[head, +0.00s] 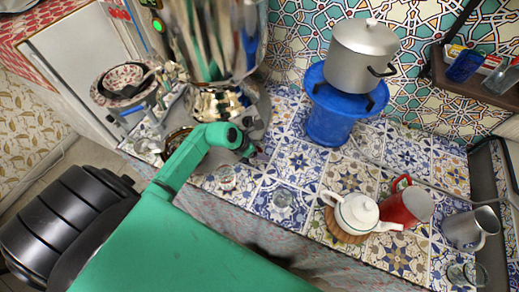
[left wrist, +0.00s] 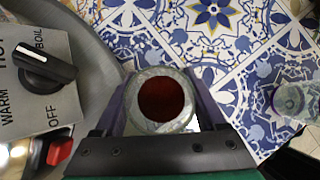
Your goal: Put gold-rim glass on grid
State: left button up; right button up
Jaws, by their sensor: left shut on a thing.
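My left gripper (head: 250,150) is beside the shiny samovar (head: 217,103), above the tiled counter. In the left wrist view my left gripper (left wrist: 160,105) is shut on a round glass (left wrist: 160,127) with a dark red inside. The fingers lie on both sides of it. I cannot make out a gold rim on it. In the head view the held glass is mostly hidden by the gripper. I cannot clearly pick out the grid; the area by the samovar's base is partly covered by my green arm. My right gripper is not in view.
A clear glass (head: 282,198) and a glass with red (head: 227,183) stand near the counter's front. A pot (head: 362,55) sits on a blue stand (head: 331,118). Tiles between are clear.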

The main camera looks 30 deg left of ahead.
pick_arm(q)
jog(key=shift+f, duration=0.15)
jog(key=o, duration=1.5)
